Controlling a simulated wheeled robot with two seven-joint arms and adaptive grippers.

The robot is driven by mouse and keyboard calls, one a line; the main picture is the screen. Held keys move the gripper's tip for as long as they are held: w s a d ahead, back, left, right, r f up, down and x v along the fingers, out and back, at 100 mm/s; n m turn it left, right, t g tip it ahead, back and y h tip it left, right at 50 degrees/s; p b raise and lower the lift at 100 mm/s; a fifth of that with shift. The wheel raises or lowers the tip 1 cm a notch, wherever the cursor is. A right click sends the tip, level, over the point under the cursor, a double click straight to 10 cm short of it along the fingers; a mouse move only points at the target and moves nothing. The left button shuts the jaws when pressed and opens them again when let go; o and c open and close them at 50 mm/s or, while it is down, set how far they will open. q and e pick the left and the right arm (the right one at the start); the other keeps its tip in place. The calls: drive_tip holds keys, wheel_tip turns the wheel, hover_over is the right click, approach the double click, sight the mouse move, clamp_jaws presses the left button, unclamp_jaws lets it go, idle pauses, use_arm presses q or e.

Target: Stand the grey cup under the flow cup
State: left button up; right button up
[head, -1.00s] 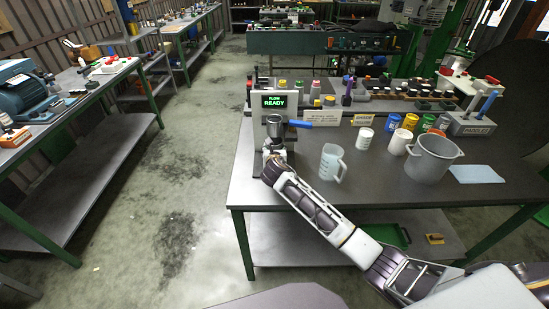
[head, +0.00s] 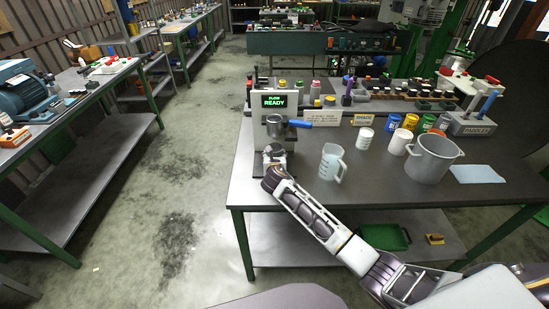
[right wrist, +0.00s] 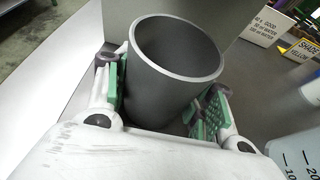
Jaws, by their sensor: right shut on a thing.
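The flow stand (head: 257,133) stands at the left end of the bench. Its green display (head: 274,101) reads "FLOW READY". The metal flow cup with a blue handle (head: 300,124) is mounted on its front. My right gripper (head: 273,155) is low in front of the stand, below the flow cup. In the right wrist view, the grey cup (right wrist: 150,85) is open-topped and slightly tilted in the picture, between the green-padded fingers of my right gripper (right wrist: 165,100), which is shut on it. My left gripper is not in view.
A clear measuring jug (head: 331,163) stands right of my arm, with a large grey pot (head: 431,158) further right. Several paint tins (head: 391,122) and signs (head: 320,117) stand behind. The bench front between jug and pot is clear.

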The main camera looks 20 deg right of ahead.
drive_tip(key=shift+f, duration=0.1)
drive_tip(key=o, duration=1.1)
drive_tip(key=shift+v, duration=2.35)
drive_tip(key=v, duration=0.5)
drive_tip(key=shift+p, duration=0.35)
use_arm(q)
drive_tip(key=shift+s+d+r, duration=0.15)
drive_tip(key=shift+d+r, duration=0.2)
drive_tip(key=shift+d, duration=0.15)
use_arm(e)
drive_tip(key=shift+v, duration=1.2)
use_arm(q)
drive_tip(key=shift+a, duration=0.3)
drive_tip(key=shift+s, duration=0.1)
use_arm(e)
drive_tip(key=shift+s, duration=0.1)
